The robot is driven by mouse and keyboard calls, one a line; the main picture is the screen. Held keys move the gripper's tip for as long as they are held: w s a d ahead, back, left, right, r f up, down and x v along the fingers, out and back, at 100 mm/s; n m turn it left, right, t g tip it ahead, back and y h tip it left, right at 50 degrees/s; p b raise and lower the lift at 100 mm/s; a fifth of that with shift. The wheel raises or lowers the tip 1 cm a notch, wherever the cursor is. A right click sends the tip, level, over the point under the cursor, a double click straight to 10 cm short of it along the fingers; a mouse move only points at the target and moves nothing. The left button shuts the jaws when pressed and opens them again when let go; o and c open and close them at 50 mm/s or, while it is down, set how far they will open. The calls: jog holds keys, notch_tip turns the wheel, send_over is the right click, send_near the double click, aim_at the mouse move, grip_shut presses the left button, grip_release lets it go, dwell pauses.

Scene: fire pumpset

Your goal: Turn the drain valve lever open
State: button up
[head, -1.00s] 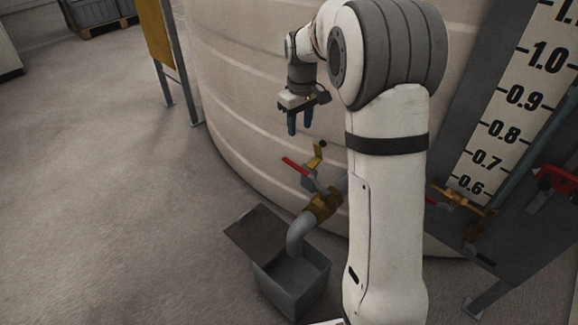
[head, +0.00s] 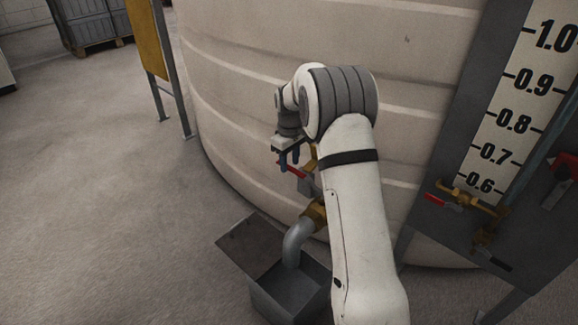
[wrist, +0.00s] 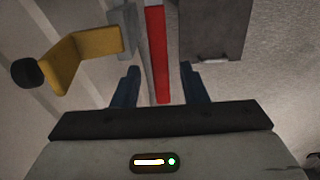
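The drain valve has a red lever (head: 289,170) above a brass valve body (head: 315,212) and a grey outlet pipe (head: 297,244) that curves down. My gripper (head: 289,161) is at the lever, pointing down. In the wrist view the red lever (wrist: 158,55) runs between the two blue fingers of my gripper (wrist: 158,88), with a gap on each side. The fingers are open and do not appear to touch it. A yellow bent bracket with a black knob (wrist: 75,58) lies to the left of the lever in the wrist view.
An open grey box (head: 285,297) stands under the pipe outlet. The large beige tank (head: 400,75) curves close behind my gripper. A second brass valve with a red handle (head: 440,198) is on the right. The floor at left is clear.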

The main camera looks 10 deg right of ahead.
jog(key=shift+f, duration=0.3)
jog(key=shift+c, duration=0.5)
grip_shut()
